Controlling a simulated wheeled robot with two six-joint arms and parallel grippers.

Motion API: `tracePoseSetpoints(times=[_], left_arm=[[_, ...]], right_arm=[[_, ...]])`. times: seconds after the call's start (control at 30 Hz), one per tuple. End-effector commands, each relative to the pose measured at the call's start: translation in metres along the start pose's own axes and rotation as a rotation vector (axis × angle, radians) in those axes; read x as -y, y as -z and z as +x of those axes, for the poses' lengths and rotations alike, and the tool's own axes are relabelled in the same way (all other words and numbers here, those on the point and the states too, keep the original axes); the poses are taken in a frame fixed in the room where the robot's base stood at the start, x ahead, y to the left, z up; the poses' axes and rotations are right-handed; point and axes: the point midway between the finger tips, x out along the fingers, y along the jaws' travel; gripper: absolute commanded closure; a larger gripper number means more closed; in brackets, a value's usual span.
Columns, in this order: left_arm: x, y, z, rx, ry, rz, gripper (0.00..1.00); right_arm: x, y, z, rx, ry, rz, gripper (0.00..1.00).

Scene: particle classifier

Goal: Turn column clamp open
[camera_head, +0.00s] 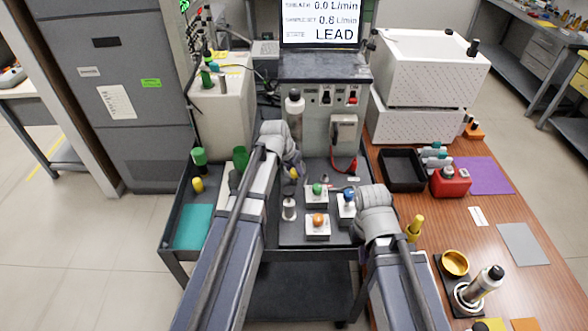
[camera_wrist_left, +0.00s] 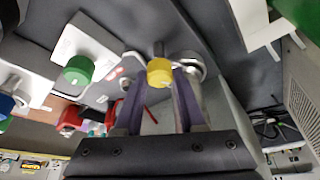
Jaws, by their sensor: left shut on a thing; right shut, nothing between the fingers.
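A small yellow knob (camera_wrist_left: 160,71), likely the column clamp's handle, sits between my left gripper's fingertips (camera_wrist_left: 160,105) in the left wrist view. A metal ring (camera_wrist_left: 188,62) and a pale cylinder (camera_wrist_left: 196,90) are right beside it. In the head view the yellow knob (camera_head: 294,173) shows at the end of my left arm, in front of the grey instrument; my wrist hides much of the clamp. My left gripper is shut on the knob. My right gripper (camera_head: 354,205) is shut and empty beside the blue-knobbed block (camera_head: 346,204); its fingers are mostly hidden.
Blocks with a green knob (camera_head: 317,189) and an orange knob (camera_head: 318,220) stand between my arms on the dark cart top. A black tray (camera_head: 403,171) and red box (camera_head: 451,182) lie right.

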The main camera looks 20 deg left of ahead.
Motion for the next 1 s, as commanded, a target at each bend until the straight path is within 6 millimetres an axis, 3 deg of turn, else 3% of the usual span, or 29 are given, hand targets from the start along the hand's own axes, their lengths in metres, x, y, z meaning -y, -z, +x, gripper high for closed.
tracePoseSetpoints(times=[1.0], left_arm=[[-0.0044,0.0024,0.0012,0.002,0.351,-0.845,1.00]], right_arm=[[0.0000,0.0000,0.0000,0.000,0.000,0.000,1.00]])
